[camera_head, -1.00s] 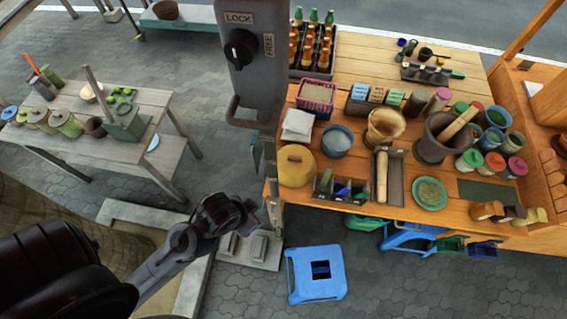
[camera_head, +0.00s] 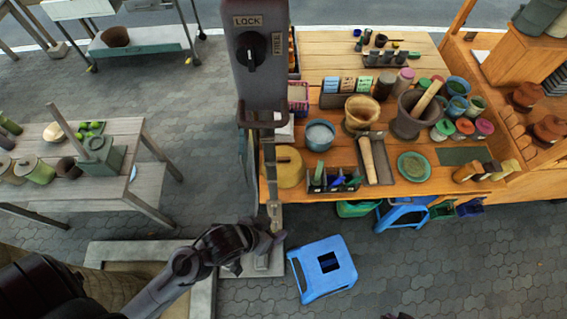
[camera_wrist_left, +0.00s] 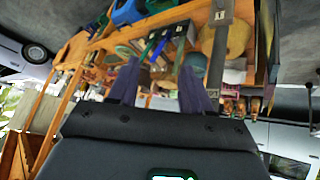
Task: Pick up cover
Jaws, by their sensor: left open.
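A yellow round pot with a yellow cover (camera_head: 288,160) stands at the front left corner of the wooden table (camera_head: 330,60). The cover has a small handle on top. A yellow round top, likely the same cover, also shows in the left wrist view (camera_wrist_left: 238,40). My left gripper (camera_head: 272,240) is in front of the table, below and left of the pot, apart from it. In the left wrist view its two fingers (camera_wrist_left: 158,88) are spread with nothing between them. The grey column hides part of the table's left edge.
A grey column with a lock switch (camera_head: 260,60) stands beside the table's left edge, close to my left arm. A blue stool (camera_head: 322,268) is on the paving to the right of my gripper. A divided box (camera_head: 333,180) and a blue bowl (camera_head: 320,135) sit near the pot.

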